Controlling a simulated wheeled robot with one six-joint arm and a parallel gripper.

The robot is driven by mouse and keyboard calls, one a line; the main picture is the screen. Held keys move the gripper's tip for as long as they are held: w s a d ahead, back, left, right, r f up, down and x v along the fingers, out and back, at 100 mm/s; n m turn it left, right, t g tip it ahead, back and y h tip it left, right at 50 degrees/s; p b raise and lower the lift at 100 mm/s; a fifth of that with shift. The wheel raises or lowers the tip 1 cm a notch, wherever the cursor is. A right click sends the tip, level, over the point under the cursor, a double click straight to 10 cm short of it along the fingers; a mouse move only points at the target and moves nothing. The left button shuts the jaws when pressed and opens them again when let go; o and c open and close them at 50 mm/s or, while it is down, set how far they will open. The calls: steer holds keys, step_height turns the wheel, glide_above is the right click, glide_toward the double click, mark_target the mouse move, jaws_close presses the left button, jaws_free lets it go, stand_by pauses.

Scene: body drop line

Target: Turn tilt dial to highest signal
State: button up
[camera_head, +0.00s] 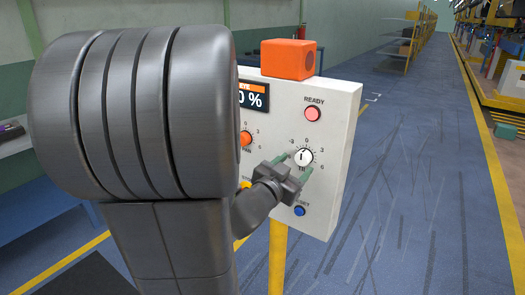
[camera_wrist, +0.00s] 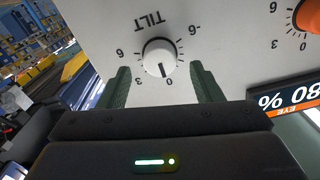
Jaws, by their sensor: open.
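The white tilt dial (camera_head: 304,157) is a round knob on the pale panel (camera_head: 335,125), under a scale marked from -6 to 6. It also shows upside down in the wrist view (camera_wrist: 158,56), with its dark pointer mark close to 0. My gripper (camera_head: 295,166) is open at the panel, with a green finger on each side of the dial. In the wrist view, gaps show between both fingers and the knob. The signal display (camera_wrist: 290,99) reads 80 % under an EYE label; my arm partly hides it in the head view.
An orange-knobbed pan dial (camera_head: 245,138) is left of the tilt dial. A pink READY button (camera_head: 312,114) is above and a blue button (camera_head: 299,211) below. An orange box (camera_head: 288,59) sits on the panel's top. Open blue floor lies to the right.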

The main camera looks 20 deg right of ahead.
mark_target(301, 160)
steer(key=shift+x, duration=1.65)
steer(key=c, duration=1)
steer(key=shift+f+m, duration=0.1)
steer(key=shift+m, duration=0.2)
steer(key=m+b, duration=0.2)
steer(key=b, duration=0.1)
steer(key=shift+f, duration=0.1)
steer(key=shift+m+b, duration=1.45)
steer(key=shift+m, duration=0.85)
